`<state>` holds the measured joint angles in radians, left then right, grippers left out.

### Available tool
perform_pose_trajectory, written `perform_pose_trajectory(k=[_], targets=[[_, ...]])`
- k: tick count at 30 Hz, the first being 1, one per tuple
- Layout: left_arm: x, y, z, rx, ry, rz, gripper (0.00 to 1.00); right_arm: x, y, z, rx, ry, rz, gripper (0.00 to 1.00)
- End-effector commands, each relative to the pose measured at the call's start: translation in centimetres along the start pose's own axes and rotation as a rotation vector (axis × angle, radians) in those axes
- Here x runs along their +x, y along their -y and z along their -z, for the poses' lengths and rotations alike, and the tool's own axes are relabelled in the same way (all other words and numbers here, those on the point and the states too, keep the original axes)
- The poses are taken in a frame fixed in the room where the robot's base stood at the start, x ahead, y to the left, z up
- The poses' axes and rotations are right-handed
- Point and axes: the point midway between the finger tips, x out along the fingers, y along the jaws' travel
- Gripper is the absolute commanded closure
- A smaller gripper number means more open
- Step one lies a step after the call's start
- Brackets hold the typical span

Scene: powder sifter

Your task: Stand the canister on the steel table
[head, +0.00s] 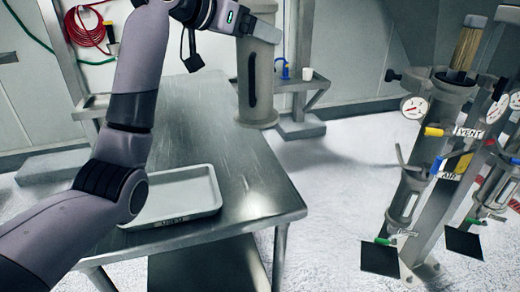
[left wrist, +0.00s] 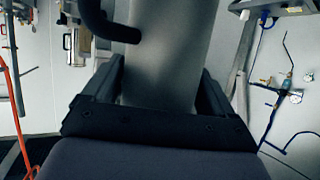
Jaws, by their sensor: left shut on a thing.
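The steel table (head: 235,160) stands below and to the left. My right gripper is not in view.
A shallow grey tray (head: 207,209) lies on the table's near part. The table's middle and right side are bare. A metal stand with gauges and valves (head: 440,150) is on the right. A small shelf with a white cup (head: 308,73) stands behind the canister.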

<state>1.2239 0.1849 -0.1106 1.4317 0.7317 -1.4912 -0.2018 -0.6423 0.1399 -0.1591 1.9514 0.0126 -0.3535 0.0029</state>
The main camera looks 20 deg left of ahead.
Motion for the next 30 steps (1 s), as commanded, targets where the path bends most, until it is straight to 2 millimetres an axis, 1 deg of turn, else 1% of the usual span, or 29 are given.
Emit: perform_pose_trajectory(k=[2, 5, 15, 18, 21, 27, 30], targets=[[0.4, 0.0, -0.9, -0.001, -0.002, -0.001, 0.66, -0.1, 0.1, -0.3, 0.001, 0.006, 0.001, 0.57], [1.2, 0.0, -2.9, -0.003, 0.000, -0.001, 0.66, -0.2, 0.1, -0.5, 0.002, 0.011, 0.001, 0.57], [4.2, -0.1, -10.3, -0.004, -0.001, 0.000, 0.66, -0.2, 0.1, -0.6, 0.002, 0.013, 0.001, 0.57], [5.0, -0.1, -12.2, -0.004, -0.001, -0.001, 0.66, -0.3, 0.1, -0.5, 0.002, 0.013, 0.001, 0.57], [5.5, -0.1, -13.4, -0.002, -0.004, 0.000, 0.66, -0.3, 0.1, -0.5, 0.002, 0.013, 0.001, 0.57], [5.9, 0.0, -14.4, -0.001, -0.004, 0.001, 0.66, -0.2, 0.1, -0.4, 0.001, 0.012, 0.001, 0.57], [6.4, -0.1, -15.6, -0.003, -0.002, 0.000, 0.66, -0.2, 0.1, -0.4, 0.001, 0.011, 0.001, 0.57]])
